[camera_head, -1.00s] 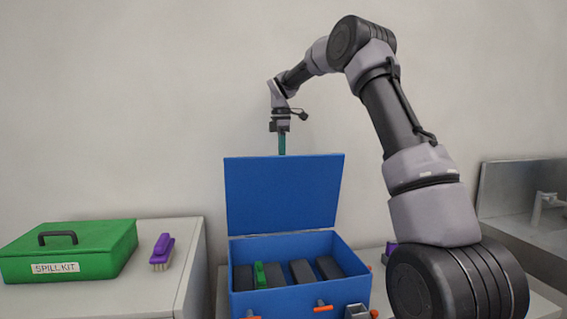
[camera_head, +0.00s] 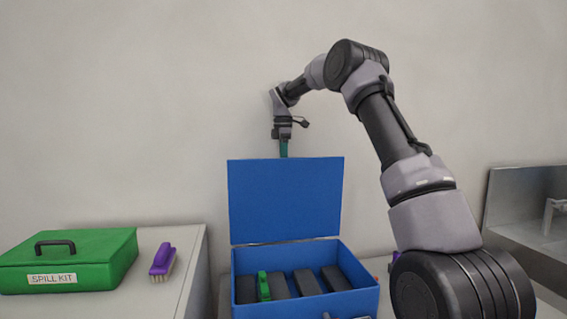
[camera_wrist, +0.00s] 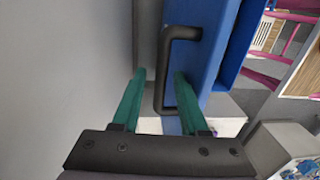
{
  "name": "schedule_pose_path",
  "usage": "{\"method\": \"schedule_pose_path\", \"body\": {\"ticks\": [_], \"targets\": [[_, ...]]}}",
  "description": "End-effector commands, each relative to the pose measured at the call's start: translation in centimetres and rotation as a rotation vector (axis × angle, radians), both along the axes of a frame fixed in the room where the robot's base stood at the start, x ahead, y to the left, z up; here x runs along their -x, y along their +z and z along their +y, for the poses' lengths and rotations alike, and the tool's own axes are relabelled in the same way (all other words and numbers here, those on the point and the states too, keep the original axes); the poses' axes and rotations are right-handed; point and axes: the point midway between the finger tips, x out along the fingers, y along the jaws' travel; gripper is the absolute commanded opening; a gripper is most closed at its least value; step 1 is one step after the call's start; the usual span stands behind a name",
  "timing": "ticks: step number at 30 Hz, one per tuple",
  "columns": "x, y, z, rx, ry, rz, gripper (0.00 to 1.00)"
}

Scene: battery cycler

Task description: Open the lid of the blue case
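The blue case (camera_head: 306,312) stands on a counter with its lid (camera_head: 286,200) raised about upright at the back. Inside are several dark blocks (camera_head: 306,281) and one green piece (camera_head: 263,286). My gripper (camera_head: 283,152) is behind the lid's top edge, its fingertips hidden by the lid in the head view. In the wrist view, my teal fingers (camera_wrist: 159,74) are apart, one on each side of the long bar of the lid's black handle (camera_wrist: 162,85). A gap shows on both sides of the bar. The lid's outer face (camera_wrist: 207,60) is beside the handle.
A green spill kit box (camera_head: 70,260) and a purple brush (camera_head: 162,261) lie on the left counter (camera_head: 188,272). A grey wall (camera_head: 120,110) is close behind my gripper. A metal sink-like unit (camera_head: 530,210) stands at the right.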

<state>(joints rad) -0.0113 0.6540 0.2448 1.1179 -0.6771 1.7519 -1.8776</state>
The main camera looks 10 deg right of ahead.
Motion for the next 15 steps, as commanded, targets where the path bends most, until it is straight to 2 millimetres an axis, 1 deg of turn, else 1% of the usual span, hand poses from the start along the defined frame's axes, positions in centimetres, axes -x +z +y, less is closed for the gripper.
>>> {"method": "schedule_pose_path", "body": {"ticks": [10,13,15], "targets": [[-0.1,0.5,0.1,-0.002,0.001,-0.006,0.47],[-0.2,1.4,0.1,-0.001,0.001,-0.008,0.47],[-0.3,2.5,0.1,-0.002,0.000,-0.009,0.47]]}}
